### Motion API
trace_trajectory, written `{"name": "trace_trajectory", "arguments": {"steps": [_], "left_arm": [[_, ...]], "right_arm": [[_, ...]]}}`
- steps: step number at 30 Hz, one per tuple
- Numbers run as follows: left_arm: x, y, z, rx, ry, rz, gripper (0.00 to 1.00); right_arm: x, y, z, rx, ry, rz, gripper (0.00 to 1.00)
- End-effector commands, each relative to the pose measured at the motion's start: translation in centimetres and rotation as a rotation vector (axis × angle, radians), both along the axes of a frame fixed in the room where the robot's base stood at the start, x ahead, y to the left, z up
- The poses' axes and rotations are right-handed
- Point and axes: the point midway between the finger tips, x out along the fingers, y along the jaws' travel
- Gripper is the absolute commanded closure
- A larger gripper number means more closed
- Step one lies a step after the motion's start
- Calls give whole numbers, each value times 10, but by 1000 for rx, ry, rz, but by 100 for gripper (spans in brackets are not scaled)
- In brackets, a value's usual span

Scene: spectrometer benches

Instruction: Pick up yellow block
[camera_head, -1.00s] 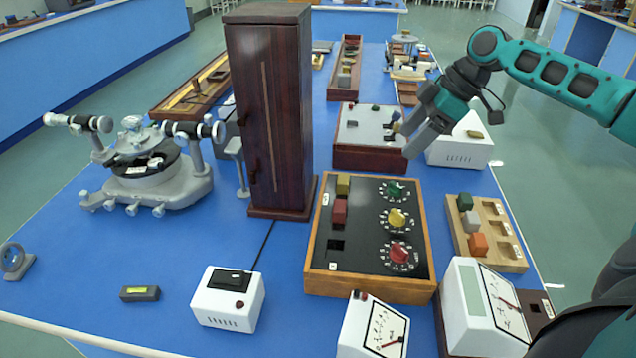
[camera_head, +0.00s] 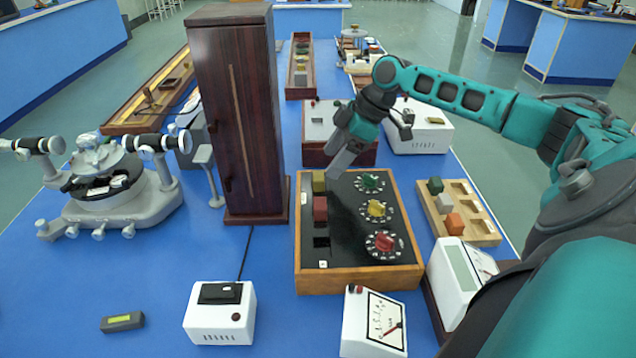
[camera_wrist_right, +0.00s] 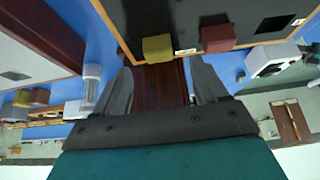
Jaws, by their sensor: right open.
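The yellow block (camera_head: 319,182) is a small olive-yellow cube. It sits at the far left end of the black panel in the wooden-framed box (camera_head: 300,240), behind a red block (camera_head: 320,208). My right gripper (camera_head: 337,172) is above the far edge of this box, close to the yellow block and slightly to its right. In the right wrist view its fingers (camera_wrist_right: 160,75) are apart with nothing between them. The yellow block (camera_wrist_right: 157,48) shows just beyond the gap between the fingertips, with the red block (camera_wrist_right: 217,37) to its right. My left gripper is not in view.
Green, yellow and red knobs (camera_head: 377,209) stand on the panel's right side. A tall dark wooden cabinet (camera_head: 235,120) rises close on the left. A wooden tray (camera_head: 485,225) with several blocks lies to the right. White meters stand in front.

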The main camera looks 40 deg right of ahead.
Motion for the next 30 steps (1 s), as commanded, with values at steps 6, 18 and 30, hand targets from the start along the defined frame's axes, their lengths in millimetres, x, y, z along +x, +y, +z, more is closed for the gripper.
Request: {"name": "trace_trajectory", "arguments": {"steps": [6, 18, 30], "left_arm": [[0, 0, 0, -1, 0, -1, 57], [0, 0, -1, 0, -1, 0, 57], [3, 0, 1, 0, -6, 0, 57]], "right_arm": [[9, 10, -20, 3, 0, 1, 28], [19, 20, -46, -1, -1, -1, 28], [19, 20, -46, -1, 0, 0, 57]]}}
